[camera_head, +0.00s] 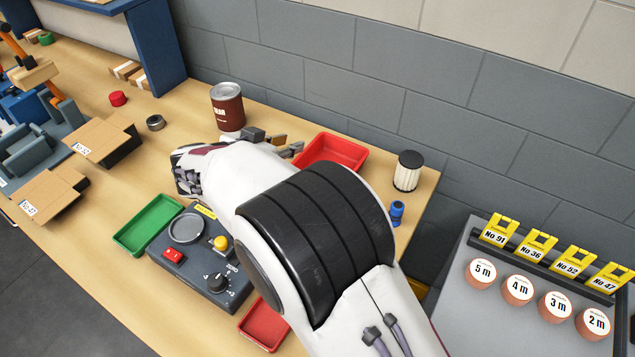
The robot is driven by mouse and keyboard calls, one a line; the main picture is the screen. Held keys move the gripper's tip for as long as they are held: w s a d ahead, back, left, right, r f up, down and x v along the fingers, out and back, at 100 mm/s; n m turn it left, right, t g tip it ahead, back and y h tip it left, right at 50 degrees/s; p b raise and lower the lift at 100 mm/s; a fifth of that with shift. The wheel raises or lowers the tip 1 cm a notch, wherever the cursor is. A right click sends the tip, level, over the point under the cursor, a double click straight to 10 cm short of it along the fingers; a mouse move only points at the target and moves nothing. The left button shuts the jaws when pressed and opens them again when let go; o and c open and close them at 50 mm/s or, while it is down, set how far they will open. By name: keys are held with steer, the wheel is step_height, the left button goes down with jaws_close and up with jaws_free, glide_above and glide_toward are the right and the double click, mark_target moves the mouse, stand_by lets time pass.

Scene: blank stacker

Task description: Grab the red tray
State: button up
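A red tray (333,151) lies on the wooden table near the back wall, just right of the end of my arm. Its near side is partly hidden by my arm. A second red tray (264,327) lies at the front of the table, partly covered by my arm. My gripper (280,143) shows only in small part past my white arm link, beside the left end of the back tray. Its fingertips are mostly hidden, so I cannot tell whether it is open or touching the tray.
A green tray (148,224) and a grey control box (205,262) with buttons are left of my arm. A brown can (228,107) stands behind my gripper. A white filter (408,171) and a blue item (397,212) stand right of the back tray. Cardboard boxes are left.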

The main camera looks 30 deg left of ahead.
steer(key=shift+f, duration=0.1)
steer(key=shift+f, duration=1.65)
steer(key=shift+f, duration=0.55)
steer(key=w+f, duration=0.2)
steer(key=f, duration=0.1)
steer(key=shift+f, duration=0.3)
steer(key=shift+w+f, duration=0.15)
steer(key=shift+w, duration=0.15)
steer(key=shift+c, duration=0.3)
jaws_close()
